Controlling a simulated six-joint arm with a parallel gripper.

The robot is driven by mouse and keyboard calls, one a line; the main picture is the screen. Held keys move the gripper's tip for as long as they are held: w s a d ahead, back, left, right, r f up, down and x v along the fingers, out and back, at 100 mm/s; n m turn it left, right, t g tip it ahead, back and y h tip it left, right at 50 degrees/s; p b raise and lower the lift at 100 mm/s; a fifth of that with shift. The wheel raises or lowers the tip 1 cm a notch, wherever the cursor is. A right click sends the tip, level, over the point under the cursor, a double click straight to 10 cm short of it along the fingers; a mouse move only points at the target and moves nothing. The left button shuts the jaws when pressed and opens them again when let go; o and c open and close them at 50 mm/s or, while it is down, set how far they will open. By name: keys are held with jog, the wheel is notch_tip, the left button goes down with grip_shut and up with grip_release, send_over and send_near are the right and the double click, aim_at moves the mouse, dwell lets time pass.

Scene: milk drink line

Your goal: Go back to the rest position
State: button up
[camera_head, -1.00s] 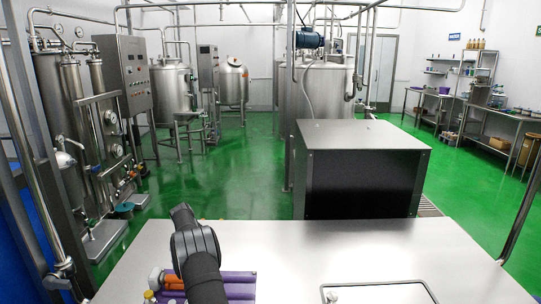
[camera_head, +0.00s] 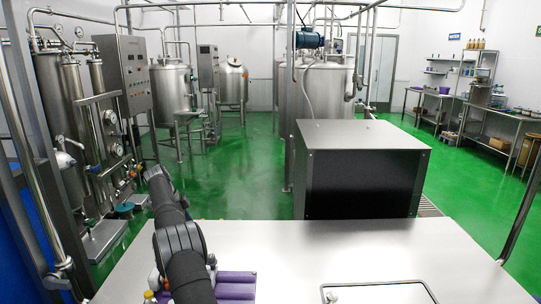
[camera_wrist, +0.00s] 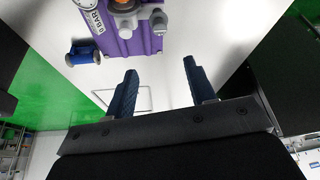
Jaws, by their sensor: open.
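My gripper (camera_wrist: 159,82) shows in the wrist view as two dark blue fingers held apart with nothing between them. A small blue cylinder (camera_wrist: 82,53) lies beside the block, apart from my fingers. In the head view the purple block (camera_head: 236,284) is partly hidden behind my black arm, and the gripper itself cannot be made out there.
The steel bench top (camera_head: 330,250) is mostly bare to the right of my arm. A thin rectangular outline (camera_head: 380,285) lies at its front. A large dark-fronted box (camera_head: 362,185) stands behind the bench. Steel tanks and piping (camera_head: 75,110) stand at the left.

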jog(key=x, duration=1.7)
jog(key=shift+d+r, duration=0.1)
jog(key=shift+r+n+t, duration=0.15)
jog(key=shift+n+t, duration=0.25)
jog(key=shift+n, duration=0.6)
jog(key=n+t, duration=0.1)
jog(key=n, duration=0.2)
jog(key=n+t+y, duration=0.1)
jog(key=n, duration=0.2)
jog(key=shift+s+d+y, duration=0.1)
jog(key=shift+s+y, duration=0.05)
jog(key=shift+y, duration=0.15)
jog(key=n, duration=0.2)
jog(key=n+y, duration=0.1)
jog(key=n, duration=0.1)
jog(key=shift+d+y, duration=0.1)
jog(key=shift+y, duration=0.2)
jog(key=shift+d+n+t+y, duration=0.1)
jog(key=shift+n+t+y, duration=0.35)
jog(key=shift+n, duration=1.45)
jog(key=shift+y, duration=0.25)
